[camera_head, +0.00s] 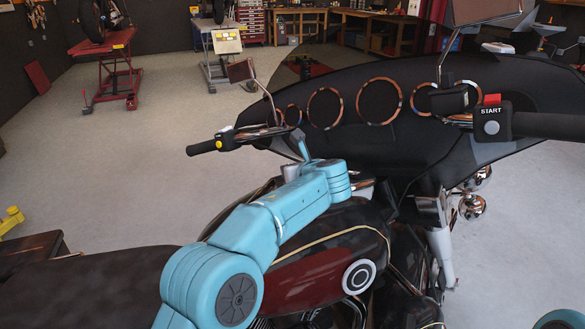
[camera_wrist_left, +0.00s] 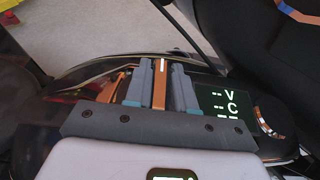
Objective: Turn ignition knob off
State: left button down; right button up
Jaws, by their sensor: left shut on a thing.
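The ignition knob (camera_wrist_left: 160,88) shows in the left wrist view as a narrow copper-coloured bar with a white mark near its far end. My left gripper (camera_wrist_left: 161,76) is shut on it, one grey finger on each side. The bar points nearly straight up in that view. In the head view my teal left arm reaches over the motorcycle's tank (camera_head: 325,262) toward the middle of the handlebar area. The knob and the fingertips cannot be made out there. Only a teal piece of my right arm shows at the bottom right corner; its gripper is out of view.
A dark fairing with copper-rimmed gauges (camera_head: 325,107) stands just ahead. The left handlebar grip (camera_head: 202,148) and a START switch box (camera_head: 492,122) flank it. A lit display (camera_wrist_left: 226,101) is close beside the gripper. Motorcycle lifts (camera_head: 112,75) stand farther back on open floor.

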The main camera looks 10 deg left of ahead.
pick_arm(q)
jog(key=shift+f, duration=0.1)
jog(key=c, duration=1)
grip_release()
jog(key=shift+c, duration=0.2)
jog(key=v, duration=1.6)
jog(key=shift+s, duration=0.15)
jog(key=shift+d, duration=0.1)
